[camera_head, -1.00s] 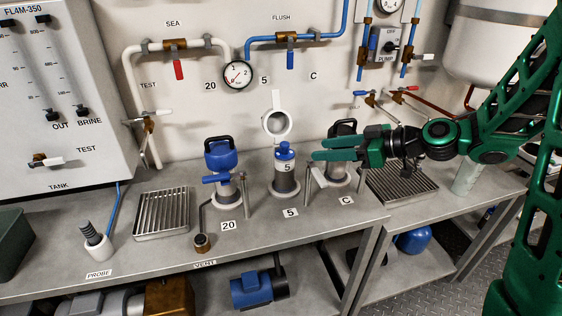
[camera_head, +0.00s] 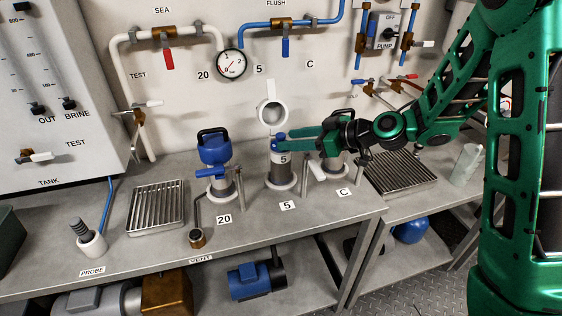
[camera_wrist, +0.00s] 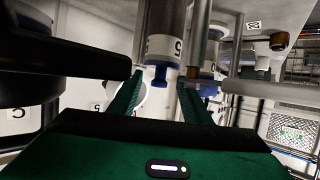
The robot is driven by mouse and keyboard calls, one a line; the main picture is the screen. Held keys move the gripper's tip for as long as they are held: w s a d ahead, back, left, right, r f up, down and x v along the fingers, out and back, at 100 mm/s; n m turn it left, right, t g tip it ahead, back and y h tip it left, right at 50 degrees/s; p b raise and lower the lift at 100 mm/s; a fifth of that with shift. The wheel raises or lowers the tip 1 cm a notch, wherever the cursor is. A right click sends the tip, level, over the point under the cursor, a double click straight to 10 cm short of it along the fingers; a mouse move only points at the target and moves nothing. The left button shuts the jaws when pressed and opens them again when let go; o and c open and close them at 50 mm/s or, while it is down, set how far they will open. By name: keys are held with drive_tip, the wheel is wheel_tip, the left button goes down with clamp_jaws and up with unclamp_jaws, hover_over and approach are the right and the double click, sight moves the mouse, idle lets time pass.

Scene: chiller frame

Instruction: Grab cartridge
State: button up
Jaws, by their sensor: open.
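The cartridge (camera_head: 282,159) stands upright in the middle holder, marked 5. It has a blue top and a white band reading 5. My gripper (camera_head: 289,140) reaches in from the right at the height of the blue top, its fingers open and pointing left. In the wrist view, where things appear upside down, the cartridge (camera_wrist: 164,48) and its blue knob lie between the two spread fingers (camera_wrist: 160,100). I cannot tell whether a finger touches it. The holder's round lid (camera_head: 271,113) stands open behind the cartridge.
A closed housing with a blue cap (camera_head: 215,150) stands left, at mark 20. Another housing with a black handle, at mark C, is partly hidden behind my gripper. A probe cup (camera_head: 92,243) and a slatted tray (camera_head: 156,208) are farther left. Pipes and a gauge (camera_head: 230,63) line the wall.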

drive_tip(key=shift+x, duration=0.9)
clamp_jaws()
drive_tip(key=shift+r, duration=0.2)
